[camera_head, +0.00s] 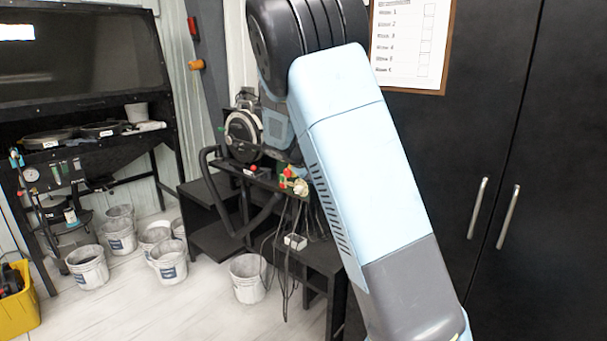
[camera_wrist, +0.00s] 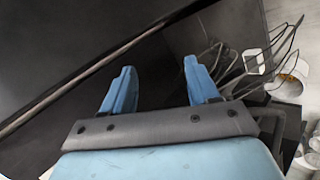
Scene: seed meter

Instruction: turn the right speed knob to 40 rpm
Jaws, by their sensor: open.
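The seed meter machine (camera_head: 243,132) stands on a black bench in the head view, with a round disc on its front. Red and yellow-green fittings (camera_head: 286,177) and a pale round part (camera_head: 301,188) sit at the bench's front edge. I cannot pick out the right speed knob or read any rpm mark; my arm covers part of the bench. In the wrist view my gripper (camera_wrist: 161,80) has two blue fingers spread apart with nothing between them. A plain dark surface lies beyond them. My gripper does not show in the head view.
Loose cables (camera_wrist: 235,65) hang right of the fingers in the wrist view, and a dark bar (camera_wrist: 95,65) crosses the upper left. White buckets (camera_head: 248,278) stand on the floor. A black cabinet (camera_head: 540,150) fills the right side. A dark rig (camera_head: 75,60) is at left.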

